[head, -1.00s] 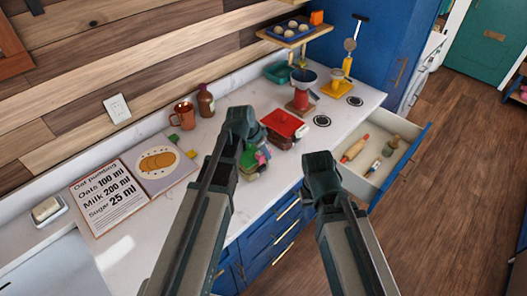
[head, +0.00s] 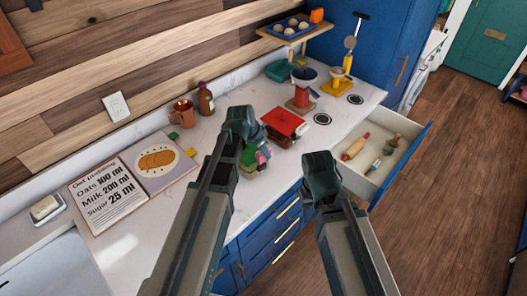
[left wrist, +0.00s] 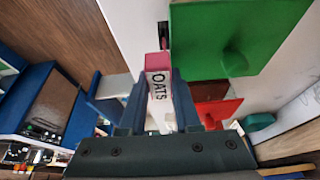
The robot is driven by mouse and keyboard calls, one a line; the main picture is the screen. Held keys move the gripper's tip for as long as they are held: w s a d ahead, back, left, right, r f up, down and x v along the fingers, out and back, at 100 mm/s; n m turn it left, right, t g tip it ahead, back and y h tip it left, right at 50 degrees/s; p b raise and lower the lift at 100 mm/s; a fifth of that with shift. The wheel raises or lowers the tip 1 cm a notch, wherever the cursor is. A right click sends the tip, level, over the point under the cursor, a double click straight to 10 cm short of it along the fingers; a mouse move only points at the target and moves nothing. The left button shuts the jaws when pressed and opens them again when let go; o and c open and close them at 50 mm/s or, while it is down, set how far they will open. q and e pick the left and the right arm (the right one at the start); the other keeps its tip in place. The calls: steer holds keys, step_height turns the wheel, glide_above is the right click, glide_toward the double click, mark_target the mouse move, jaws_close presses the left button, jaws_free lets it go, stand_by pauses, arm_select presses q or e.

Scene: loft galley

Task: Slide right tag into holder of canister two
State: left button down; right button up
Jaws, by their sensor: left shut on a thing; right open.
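My left gripper (left wrist: 159,100) is shut on a tag (left wrist: 158,86) with a white face marked "OATS" and a pink end. In the head view, this gripper (head: 240,122) hangs over the counter and hides part of what is below it. A green canister (left wrist: 212,35) with a round knob lies just right of the tag in the left wrist view; a red canister (left wrist: 222,108) is beyond it. The red one also shows in the head view (head: 284,122). I cannot tell which is canister two, and I see no tag holder clearly. My right gripper (head: 321,172) is open and empty near the counter's front edge.
An open drawer (head: 378,158) with utensils juts out at right. A copper mug (head: 183,112), a brown bottle (head: 205,101) and a recipe board (head: 108,194) stand at left. The counter left of the canisters is mostly clear.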

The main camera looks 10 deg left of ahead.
arm_select(q)
steer(key=shift+f, duration=0.15)
steer(key=shift+f+b, duration=0.3)
steer(key=shift+b, duration=0.15)
steer(key=shift+f+b, duration=0.5)
stand_by(1.0)
steer(key=shift+s+f+b, duration=0.3)
steer(key=shift+s+b, duration=0.05)
steer(key=shift+b, duration=0.1)
stand_by(0.4)
steer(key=c, duration=0.5)
jaws_free()
steer(key=shift+c, duration=0.2)
steer(key=shift+c, duration=0.2)
steer(key=shift+o, duration=0.8)
steer(key=shift+r, duration=0.1)
